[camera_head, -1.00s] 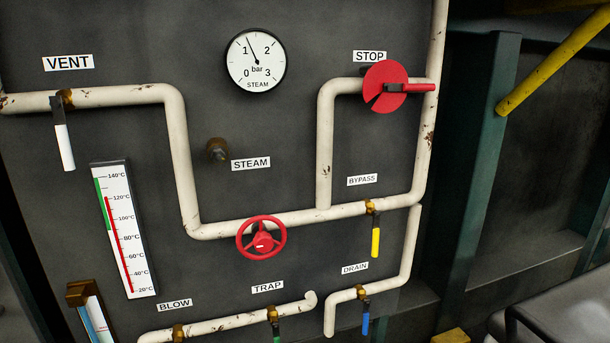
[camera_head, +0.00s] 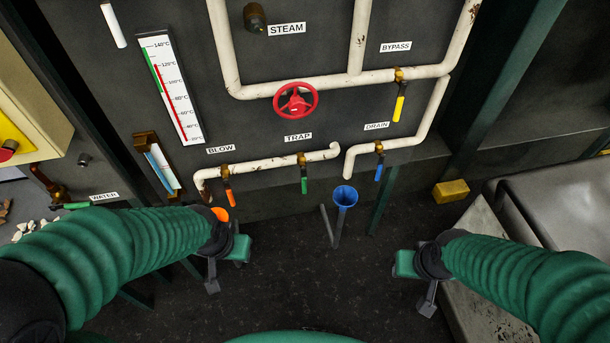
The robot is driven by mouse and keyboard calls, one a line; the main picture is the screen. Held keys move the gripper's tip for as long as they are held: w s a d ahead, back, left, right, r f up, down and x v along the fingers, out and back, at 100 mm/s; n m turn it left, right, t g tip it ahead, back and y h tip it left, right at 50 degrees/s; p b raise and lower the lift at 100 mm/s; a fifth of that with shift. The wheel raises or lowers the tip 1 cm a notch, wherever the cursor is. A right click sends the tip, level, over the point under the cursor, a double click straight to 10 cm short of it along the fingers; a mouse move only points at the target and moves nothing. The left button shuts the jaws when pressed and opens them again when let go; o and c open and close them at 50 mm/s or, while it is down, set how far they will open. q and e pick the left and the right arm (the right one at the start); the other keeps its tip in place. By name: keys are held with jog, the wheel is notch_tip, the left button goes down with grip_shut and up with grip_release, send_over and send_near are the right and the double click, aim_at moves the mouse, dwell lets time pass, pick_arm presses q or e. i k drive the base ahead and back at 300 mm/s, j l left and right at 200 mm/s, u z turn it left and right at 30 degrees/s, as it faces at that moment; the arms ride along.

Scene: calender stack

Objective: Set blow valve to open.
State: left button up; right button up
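The blow valve (camera_head: 225,173) sits on a white pipe below the BLOW label (camera_head: 221,149). Its orange lever (camera_head: 231,197) hangs down, tilted slightly right, across the pipe. My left gripper (camera_head: 228,266) is below the lever in the picture and apart from it; its fingers are spread and empty. An orange patch (camera_head: 220,214) shows at my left wrist; I cannot tell what it is. My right gripper (camera_head: 414,283) is open and empty over the floor at the right.
The green trap lever (camera_head: 304,185) and blue drain lever (camera_head: 378,173) hang to the right of the blow valve. A blue funnel (camera_head: 345,196) stands below them. A red handwheel (camera_head: 296,100) is above. A grey bench (camera_head: 470,260) is at the right. Floor between my grippers is clear.

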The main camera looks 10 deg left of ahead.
aim_at(227, 189)
jog(key=j+z, duration=0.25)
jog(key=j, duration=0.25)
jog(key=j+z, duration=0.2)
jog(key=j, duration=0.3)
jog(key=j+z, duration=0.25)
jog(key=j, duration=0.25)
jog(key=k+j+z, duration=0.2)
jog(key=j, duration=0.3)
jog(key=k+j+z, duration=0.1)
jog(key=j+z, duration=0.15)
jog(key=j, duration=0.2)
